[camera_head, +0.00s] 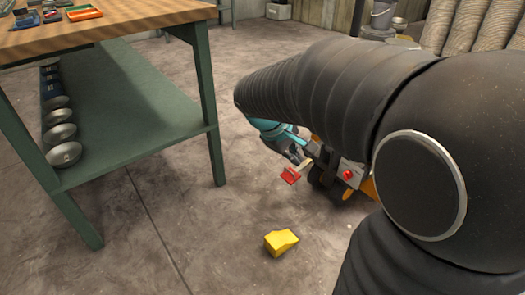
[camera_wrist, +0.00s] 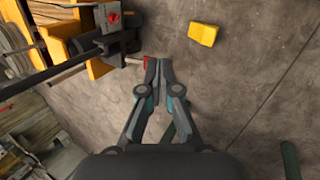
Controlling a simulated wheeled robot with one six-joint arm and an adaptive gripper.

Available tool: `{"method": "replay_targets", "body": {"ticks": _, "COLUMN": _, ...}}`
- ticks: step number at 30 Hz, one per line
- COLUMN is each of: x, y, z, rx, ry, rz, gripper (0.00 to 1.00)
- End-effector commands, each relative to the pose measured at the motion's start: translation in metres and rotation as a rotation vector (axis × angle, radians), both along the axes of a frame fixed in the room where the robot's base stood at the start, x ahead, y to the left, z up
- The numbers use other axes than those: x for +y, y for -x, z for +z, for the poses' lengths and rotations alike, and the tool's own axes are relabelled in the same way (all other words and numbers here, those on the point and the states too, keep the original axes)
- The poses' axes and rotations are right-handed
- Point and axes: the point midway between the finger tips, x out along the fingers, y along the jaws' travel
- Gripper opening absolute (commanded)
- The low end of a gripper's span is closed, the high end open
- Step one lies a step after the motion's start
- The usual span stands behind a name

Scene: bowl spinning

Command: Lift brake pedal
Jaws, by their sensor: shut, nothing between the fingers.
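The red brake pedal (camera_head: 290,175) sticks out low at the side of an orange and grey machine (camera_head: 350,173) in the head view. In the wrist view it shows as a narrow red bar (camera_wrist: 133,61) just left of my fingertips. My gripper (camera_wrist: 156,62) is shut and empty, its two fingertips together beside the pedal's end. I cannot tell whether they touch it. In the head view my gripper (camera_head: 299,158) is just above the pedal, partly hidden by my arm.
A yellow block (camera_head: 281,242) lies on the concrete floor near the machine. A green-legged workbench (camera_head: 205,90) with metal bowls (camera_head: 64,153) on its lower shelf stands at left. The machine carries a red button (camera_head: 347,174). Open floor lies between bench and machine.

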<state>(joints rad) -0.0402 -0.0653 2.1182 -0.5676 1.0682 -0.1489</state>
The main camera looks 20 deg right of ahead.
Motion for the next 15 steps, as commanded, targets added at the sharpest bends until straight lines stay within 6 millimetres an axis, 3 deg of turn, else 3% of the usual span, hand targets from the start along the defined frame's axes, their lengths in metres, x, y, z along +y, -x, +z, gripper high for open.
{"method": "replay_targets", "body": {"ticks": 1, "x": -0.005, "y": -0.016, "z": -0.014, "rx": 0.044, "ry": 0.043, "rz": 0.026, "gripper": 0.00}}
{"method": "replay_targets", "body": {"ticks": 8, "x": -0.028, "y": -0.080, "z": -0.058, "rx": 0.211, "ry": 0.240, "rz": 0.154, "gripper": 0.00}}
{"method": "replay_targets", "body": {"ticks": 15, "x": -0.045, "y": -0.146, "z": -0.117, "rx": 0.380, "ry": 0.442, "rz": 0.295, "gripper": 0.00}}
